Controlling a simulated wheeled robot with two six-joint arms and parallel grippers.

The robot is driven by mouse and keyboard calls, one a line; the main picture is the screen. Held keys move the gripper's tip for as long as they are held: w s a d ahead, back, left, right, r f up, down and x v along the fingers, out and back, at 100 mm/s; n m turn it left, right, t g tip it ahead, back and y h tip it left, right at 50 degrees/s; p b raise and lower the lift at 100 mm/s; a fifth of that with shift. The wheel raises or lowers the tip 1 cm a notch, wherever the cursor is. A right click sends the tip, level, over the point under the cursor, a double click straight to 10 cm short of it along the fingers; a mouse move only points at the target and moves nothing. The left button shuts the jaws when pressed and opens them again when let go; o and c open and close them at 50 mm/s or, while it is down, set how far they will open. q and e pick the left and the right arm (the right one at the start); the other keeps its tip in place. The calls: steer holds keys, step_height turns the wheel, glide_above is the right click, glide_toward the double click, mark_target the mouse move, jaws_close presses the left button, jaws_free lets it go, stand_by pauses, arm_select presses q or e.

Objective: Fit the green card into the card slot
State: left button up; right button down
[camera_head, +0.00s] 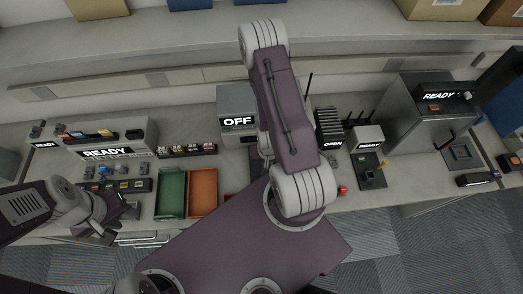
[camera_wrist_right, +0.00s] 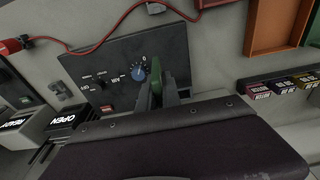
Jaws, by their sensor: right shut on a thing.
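In the right wrist view, my right gripper (camera_wrist_right: 157,92) is shut on the green card (camera_wrist_right: 156,70), which stands up between the fingertips. The card is in front of a dark panel (camera_wrist_right: 110,60) with a blue knob (camera_wrist_right: 138,73) just left of it. I cannot tell whether the card touches the panel, and I cannot make out the card slot. In the head view, my right arm hides the right gripper and the card. My left gripper (camera_head: 104,222) is low at the left, by the bench's front edge; its fingers are too unclear to read.
A red cable (camera_wrist_right: 110,32) runs above the panel in the right wrist view. In the head view, a green tray (camera_head: 171,193) and an orange tray (camera_head: 203,190) lie left of my right arm. A box reading OFF (camera_head: 236,120) stands behind, with several devices to the right.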

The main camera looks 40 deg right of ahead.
steer(key=w+a+r+n+b, duration=0.6)
steer(key=w+a+b, duration=0.2)
steer(key=w+b, duration=0.3)
steer(key=shift+y, duration=0.4)
steer(key=shift+r, duration=0.1)
